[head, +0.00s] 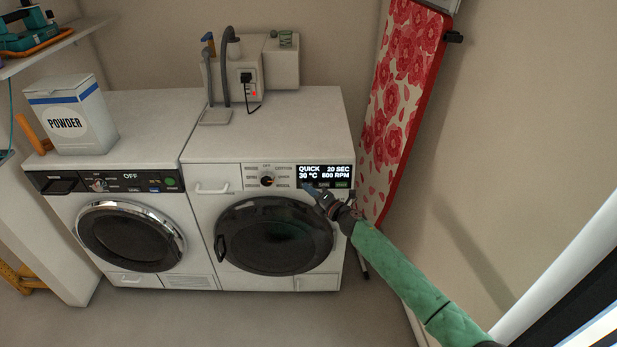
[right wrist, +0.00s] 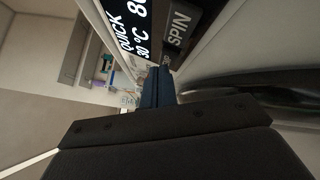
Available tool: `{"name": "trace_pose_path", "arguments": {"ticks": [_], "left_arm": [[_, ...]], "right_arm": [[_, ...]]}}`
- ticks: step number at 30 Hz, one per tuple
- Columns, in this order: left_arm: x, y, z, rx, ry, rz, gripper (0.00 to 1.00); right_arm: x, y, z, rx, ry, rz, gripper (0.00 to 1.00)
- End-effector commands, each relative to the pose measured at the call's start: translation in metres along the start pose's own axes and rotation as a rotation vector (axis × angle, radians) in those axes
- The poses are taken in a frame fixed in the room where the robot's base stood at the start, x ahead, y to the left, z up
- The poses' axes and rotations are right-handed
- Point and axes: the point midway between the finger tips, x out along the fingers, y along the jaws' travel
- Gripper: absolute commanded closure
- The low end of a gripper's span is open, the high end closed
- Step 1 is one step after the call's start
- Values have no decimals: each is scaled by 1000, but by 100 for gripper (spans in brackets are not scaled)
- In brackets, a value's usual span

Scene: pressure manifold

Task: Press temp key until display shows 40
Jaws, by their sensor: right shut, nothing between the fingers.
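The right-hand washing machine (head: 228,238) has a lit black display (head: 324,172) that reads QUICK, 20 SEC, 30 °C and 809 or 800 RPM. A row of small keys lies just under the display. My right gripper (head: 308,188) is shut and empty, its tips at the lower left end of the display. In the right wrist view the fingers (right wrist: 158,85) point at the panel beside the SPIN key (right wrist: 180,30). A small key at the fingertips is mostly hidden, and I cannot tell whether they touch it. The display (right wrist: 128,22) also shows there. My left gripper is out of view.
A second machine (head: 60,225) stands at left, its display reading OFF, with a POWDER box (head: 70,115) on top. A program dial (head: 267,181) sits left of the lit display. A floral ironing board (head: 400,70) leans against the wall close to my right arm.

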Motion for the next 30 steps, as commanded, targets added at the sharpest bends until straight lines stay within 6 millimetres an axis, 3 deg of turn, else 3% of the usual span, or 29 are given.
{"name": "trace_pose_path", "arguments": {"ticks": [30], "left_arm": [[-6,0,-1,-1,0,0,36]], "right_arm": [[-6,5,-4,1,0,0,100]]}}
